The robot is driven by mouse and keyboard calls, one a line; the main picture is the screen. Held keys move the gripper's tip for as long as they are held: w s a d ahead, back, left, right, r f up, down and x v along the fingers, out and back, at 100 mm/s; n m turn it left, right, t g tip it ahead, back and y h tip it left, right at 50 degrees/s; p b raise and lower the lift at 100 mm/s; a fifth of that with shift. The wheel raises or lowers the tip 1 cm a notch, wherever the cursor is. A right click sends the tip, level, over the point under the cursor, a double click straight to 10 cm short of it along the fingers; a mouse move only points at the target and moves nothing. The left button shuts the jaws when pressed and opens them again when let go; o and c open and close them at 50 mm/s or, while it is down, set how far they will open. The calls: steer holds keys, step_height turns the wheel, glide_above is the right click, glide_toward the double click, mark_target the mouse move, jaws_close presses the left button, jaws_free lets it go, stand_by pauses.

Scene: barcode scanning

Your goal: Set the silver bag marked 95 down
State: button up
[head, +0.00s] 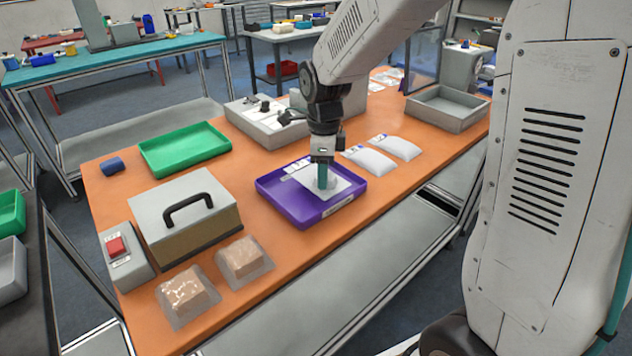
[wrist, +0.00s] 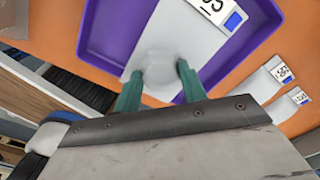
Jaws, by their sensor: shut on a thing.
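My gripper (head: 322,178) points down over the purple tray (head: 330,210). Its teal fingers, also in the wrist view (wrist: 159,82), are shut on the silver bag (head: 343,183) and pinch up its near end. In the wrist view the bag (wrist: 172,38) extends away across the purple tray (wrist: 100,45). Its white label (wrist: 213,10) has a blue square and is partly cut off; it appears to read 95. The bag is within the tray's outline; I cannot tell whether it touches the floor of the tray.
Two silver bags (head: 369,160) (head: 403,147) lie right of the tray. A green tray (head: 186,149), a handled box (head: 186,214), a red-button box (head: 121,254) and two brown packs (head: 187,294) (head: 243,260) stand left. A grey tray (head: 447,121) is far right.

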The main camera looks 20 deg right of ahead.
steer(key=shift+w+a+f, duration=0.15)
steer(key=shift+w+a, duration=0.35)
steer(key=shift+a, duration=0.1)
steer(key=shift+f, duration=1.7)
steer(key=shift+f, duration=0.15)
steer(key=o, duration=1)
